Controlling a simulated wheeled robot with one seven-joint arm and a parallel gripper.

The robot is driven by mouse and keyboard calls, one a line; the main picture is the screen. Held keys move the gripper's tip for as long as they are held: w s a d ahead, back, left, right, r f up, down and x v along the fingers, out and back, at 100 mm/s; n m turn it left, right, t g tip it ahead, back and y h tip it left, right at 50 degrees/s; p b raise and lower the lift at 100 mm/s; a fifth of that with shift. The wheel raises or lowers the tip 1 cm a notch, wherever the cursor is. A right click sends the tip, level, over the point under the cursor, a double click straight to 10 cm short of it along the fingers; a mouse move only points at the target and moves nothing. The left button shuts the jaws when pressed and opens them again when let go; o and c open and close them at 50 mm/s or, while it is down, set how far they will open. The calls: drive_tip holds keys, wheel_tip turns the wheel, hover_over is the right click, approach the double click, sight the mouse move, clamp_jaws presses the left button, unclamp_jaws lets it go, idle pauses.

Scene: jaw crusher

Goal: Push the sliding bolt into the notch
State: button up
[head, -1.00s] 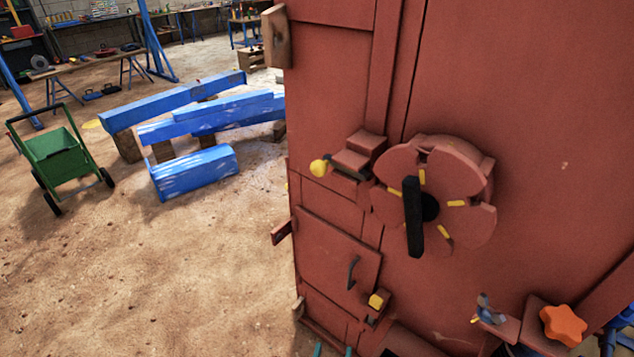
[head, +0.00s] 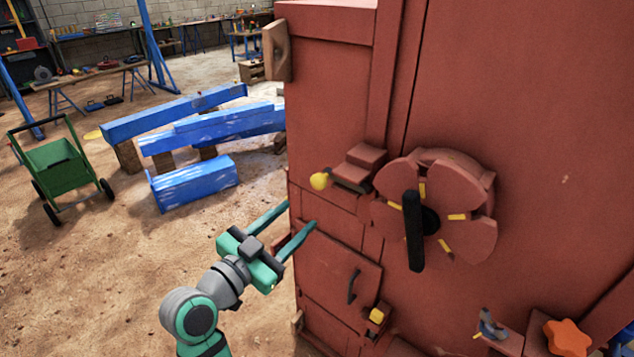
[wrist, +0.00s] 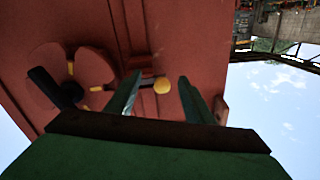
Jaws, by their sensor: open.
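The sliding bolt (head: 345,184) is a dark rod with a yellow knob (head: 319,181), sticking out to the left of a red housing on the crusher's front. A round, lobed red wheel (head: 440,207) with notches, yellow marks and a black handle sits to its right. My gripper (head: 296,222) is open and empty, below and left of the knob, with its teal fingers pointing toward the crusher. In the wrist view the yellow knob (wrist: 162,86) appears between the two fingertips (wrist: 160,85), with a gap in depth that I cannot judge.
The red crusher body (head: 540,120) fills the right side. Below the bolt are a small door with a black handle (head: 353,286) and another yellow knob (head: 376,315). An orange star knob (head: 567,338) sits lower right. Blue beams (head: 195,183) and a green cart (head: 58,165) stand left on sandy floor.

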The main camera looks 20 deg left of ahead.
drive_tip(key=m+h, duration=0.1)
drive_tip(key=m, duration=0.1)
approach(314, 184)
drive_tip(key=x, duration=1.1)
drive_tip(key=shift+d, duration=0.1)
clamp_jaws()
